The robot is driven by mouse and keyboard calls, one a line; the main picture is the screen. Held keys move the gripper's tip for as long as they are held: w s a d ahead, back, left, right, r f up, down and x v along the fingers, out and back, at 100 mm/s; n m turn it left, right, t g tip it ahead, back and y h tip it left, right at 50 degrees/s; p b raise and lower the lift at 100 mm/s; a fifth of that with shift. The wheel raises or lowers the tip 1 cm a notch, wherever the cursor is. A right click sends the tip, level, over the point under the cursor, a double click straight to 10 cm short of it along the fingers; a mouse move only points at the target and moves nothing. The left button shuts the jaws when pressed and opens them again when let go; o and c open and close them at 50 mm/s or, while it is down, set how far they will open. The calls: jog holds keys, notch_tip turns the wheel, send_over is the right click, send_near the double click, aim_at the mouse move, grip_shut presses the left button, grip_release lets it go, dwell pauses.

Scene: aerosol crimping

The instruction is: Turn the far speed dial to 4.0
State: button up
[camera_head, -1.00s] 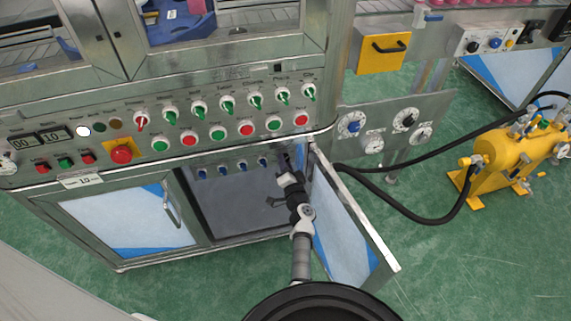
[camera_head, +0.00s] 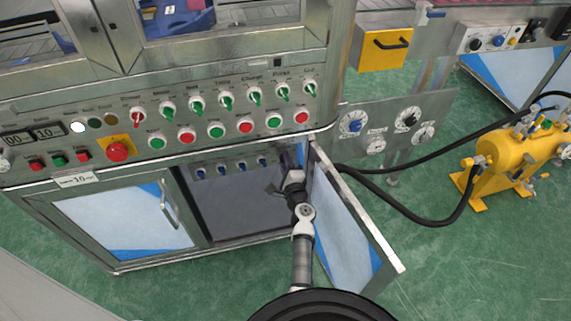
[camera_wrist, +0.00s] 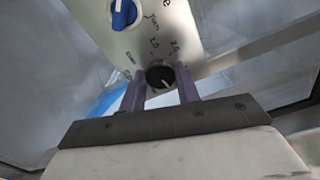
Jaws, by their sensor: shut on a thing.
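In the wrist view, a small black dial (camera_wrist: 160,77) with a pale pointer line sits at the lower end of a metal panel with printed scale marks. My gripper (camera_wrist: 161,90) has its two purple fingers on either side of this dial and is shut on it. The pointer's exact reading is too small to tell. A blue dial (camera_wrist: 124,14) sits farther up the panel, clear of the fingers. In the head view, my gripper (camera_head: 288,186) reaches into the open cabinet, and the dial it holds is hidden there.
A row of small blue knobs (camera_head: 221,170) runs along the top inside the cabinet. The open cabinet door (camera_head: 345,230) stands close to the right of my arm. The closed left door (camera_head: 120,225) has a handle. A red emergency button (camera_head: 118,151) and switches are above.

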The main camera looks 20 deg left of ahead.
jog(key=shift+w+r+m, duration=0.15)
jog(key=shift+m, duration=0.95)
jog(key=o, duration=1)
